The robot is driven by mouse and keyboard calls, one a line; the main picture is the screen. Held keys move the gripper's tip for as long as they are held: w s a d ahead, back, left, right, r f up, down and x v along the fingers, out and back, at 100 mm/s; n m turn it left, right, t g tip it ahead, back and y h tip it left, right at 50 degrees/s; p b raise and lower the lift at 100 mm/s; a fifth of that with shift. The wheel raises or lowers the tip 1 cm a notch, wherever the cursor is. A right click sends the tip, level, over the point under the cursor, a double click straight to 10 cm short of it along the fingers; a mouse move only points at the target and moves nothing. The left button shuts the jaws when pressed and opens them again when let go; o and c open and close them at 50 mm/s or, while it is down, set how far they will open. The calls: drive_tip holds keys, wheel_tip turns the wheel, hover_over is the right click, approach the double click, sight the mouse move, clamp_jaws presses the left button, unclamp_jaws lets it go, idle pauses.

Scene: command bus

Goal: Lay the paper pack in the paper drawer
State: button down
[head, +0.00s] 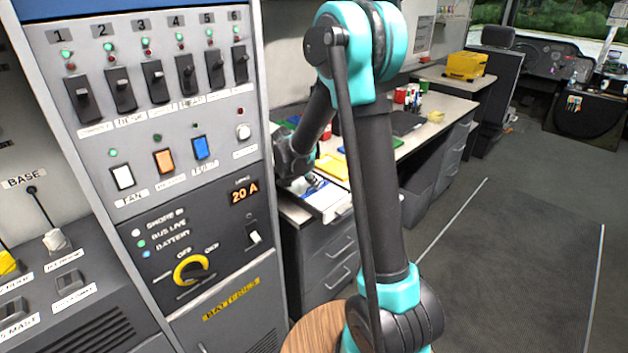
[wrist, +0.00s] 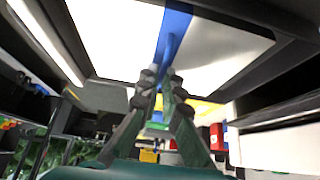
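The paper pack (wrist: 115,38) is white with a blue band across its middle. In the wrist view it fills the upper middle, with dark edges (wrist: 282,45) around it. My gripper (wrist: 162,80) has its two fingertips close together at the blue band, with a narrow blue part between them.
A grey switch panel (head: 170,120) stands close on the left. A round wooden top (head: 310,338) is at the front. The right floor is clear.

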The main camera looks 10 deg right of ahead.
drive_tip(key=shift+f, duration=0.15)
drive_tip(key=c, duration=1.6)
unclamp_jaws()
drive_tip(key=shift+c, duration=0.2)
wheel_tip(320, 180, up, 10)
drive_tip(key=s+d+f+n+y, duration=0.1)
drive_tip(key=s+f+n, duration=0.2)
drive_tip(key=s, duration=0.7)
drive_tip(key=s+d+f+n+y, duration=0.2)
drive_tip(key=s+f+n, duration=0.2)
drive_tip(key=s, duration=0.6)
drive_tip(key=s+d+f+n+y, duration=0.1)
drive_tip(key=s+f+n+y, duration=0.1)
drive_tip(key=s, duration=0.8)
drive_tip(key=shift+d+f+n, duration=0.35)
drive_tip(key=shift+f+n, duration=0.3)
drive_tip(key=shift+n, duration=0.25)
